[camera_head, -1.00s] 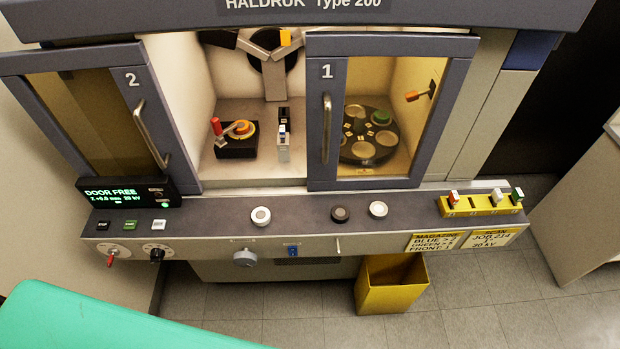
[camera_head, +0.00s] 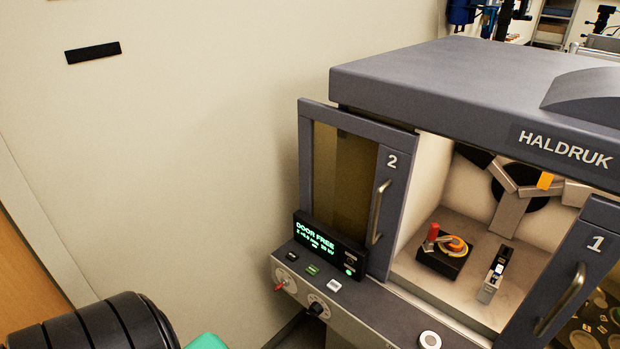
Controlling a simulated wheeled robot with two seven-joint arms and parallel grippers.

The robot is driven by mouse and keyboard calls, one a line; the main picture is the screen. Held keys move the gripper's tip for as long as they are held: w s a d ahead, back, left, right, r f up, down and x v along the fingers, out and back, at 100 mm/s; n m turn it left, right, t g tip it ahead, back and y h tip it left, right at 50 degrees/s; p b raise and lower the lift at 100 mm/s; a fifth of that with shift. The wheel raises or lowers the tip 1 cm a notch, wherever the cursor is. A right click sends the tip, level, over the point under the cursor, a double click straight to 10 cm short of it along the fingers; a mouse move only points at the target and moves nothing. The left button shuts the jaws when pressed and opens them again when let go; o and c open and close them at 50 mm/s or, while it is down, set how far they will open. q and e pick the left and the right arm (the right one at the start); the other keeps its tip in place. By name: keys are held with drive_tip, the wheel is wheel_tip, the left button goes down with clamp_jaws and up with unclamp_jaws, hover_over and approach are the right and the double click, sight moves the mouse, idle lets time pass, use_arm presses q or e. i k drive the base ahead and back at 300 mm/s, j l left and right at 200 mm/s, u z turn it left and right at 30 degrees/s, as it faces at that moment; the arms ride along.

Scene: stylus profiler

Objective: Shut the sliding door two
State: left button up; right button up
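Sliding door two (camera_head: 397,220) is a grey-framed door with a tinted pane and a vertical metal handle (camera_head: 378,211). It stands at the left end of the machine, slid out to the left. The opening to its right is uncovered and shows the chamber inside. Door one (camera_head: 591,260) is at the right edge with its own handle (camera_head: 561,301). A black rounded part and a green part, probably mine, show at the bottom left. Neither of my grippers is in view.
A display box (camera_head: 329,244) reading DOOR FREE stands in front of door two's lower left part. Buttons and knobs line the front panel (camera_head: 375,305). Inside the chamber are a black block with a red-topped lever (camera_head: 443,258) and a small stand (camera_head: 492,279).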

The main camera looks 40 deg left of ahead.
sight(398, 146)
drive_tip(key=j+u, duration=0.2)
drive_tip(key=u, duration=0.8)
drive_tip(key=k+j, duration=0.05)
